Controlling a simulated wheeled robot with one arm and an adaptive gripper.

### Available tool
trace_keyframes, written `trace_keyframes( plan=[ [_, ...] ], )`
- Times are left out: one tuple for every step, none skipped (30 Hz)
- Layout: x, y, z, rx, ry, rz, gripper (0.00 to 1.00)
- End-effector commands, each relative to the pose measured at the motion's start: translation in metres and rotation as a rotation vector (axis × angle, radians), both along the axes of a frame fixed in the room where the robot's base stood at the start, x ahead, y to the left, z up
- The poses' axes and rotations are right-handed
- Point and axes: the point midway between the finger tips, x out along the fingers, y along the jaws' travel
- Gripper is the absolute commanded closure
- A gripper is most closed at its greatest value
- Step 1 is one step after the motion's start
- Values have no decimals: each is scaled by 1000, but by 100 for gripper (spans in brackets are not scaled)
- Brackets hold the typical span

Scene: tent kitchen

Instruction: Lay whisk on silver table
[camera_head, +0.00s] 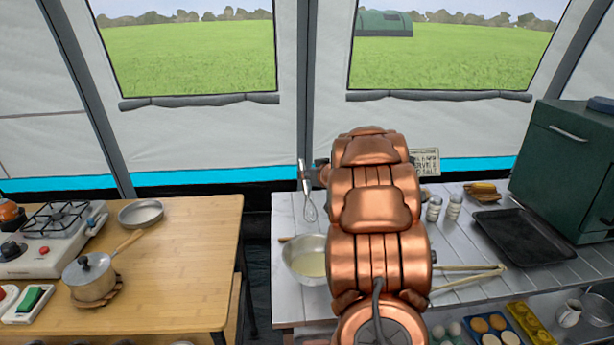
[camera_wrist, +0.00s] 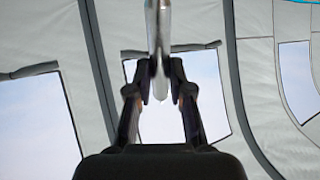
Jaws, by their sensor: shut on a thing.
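The whisk (camera_head: 311,212) hangs roughly upright with its wire end down, in the head view. It appears over the back left part of the silver-grey plank table (camera_head: 463,222); its exact height above the table is hard to judge. My gripper (camera_head: 309,174) is shut on the whisk's handle, partly hidden behind my copper arm. In the wrist view, the fingertips (camera_wrist: 160,88) close on the shiny handle (camera_wrist: 158,30), and the wires are not visible there.
A metal bowl (camera_head: 305,268) of pale batter stands on the silver table, below the whisk in the picture. Shakers (camera_head: 434,209), a dark tray (camera_head: 523,238) and a green oven (camera_head: 566,160) are to the right. A wooden table (camera_head: 185,260) stands left across a gap.

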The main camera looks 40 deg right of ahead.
Motion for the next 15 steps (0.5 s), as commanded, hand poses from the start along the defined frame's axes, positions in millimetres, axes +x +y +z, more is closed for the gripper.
trace_keyframes(
  plan=[
    [0, 0, 0, 0, 0, 0, 100],
    [0, 0, -1, 1, 0, 0, 100],
    [0, 0, -2, 1, 0, 0, 100],
    [0, 0, -3, 1, 0, 0, 100],
    [0, 0, -3, 1, 0, 0, 100],
    [0, 0, -4, 1, 0, 0, 78],
    [0, 0, -4, 0, 0, 0, 74],
    [0, 0, -3, 0, 0, 0, 71],
    [0, 0, -3, 0, 0, 0, 67],
    [0, 0, -3, 0, 0, 0, 64],
    [0, 0, -3, 1, 0, 0, 61],
    [0, 0, -3, 0, 0, 0, 57],
    [0, 0, -3, 0, 0, 0, 54],
    [0, 0, -3, 1, 0, 0, 54],
    [0, 0, -3, 1, 0, 0, 54]
  ],
)
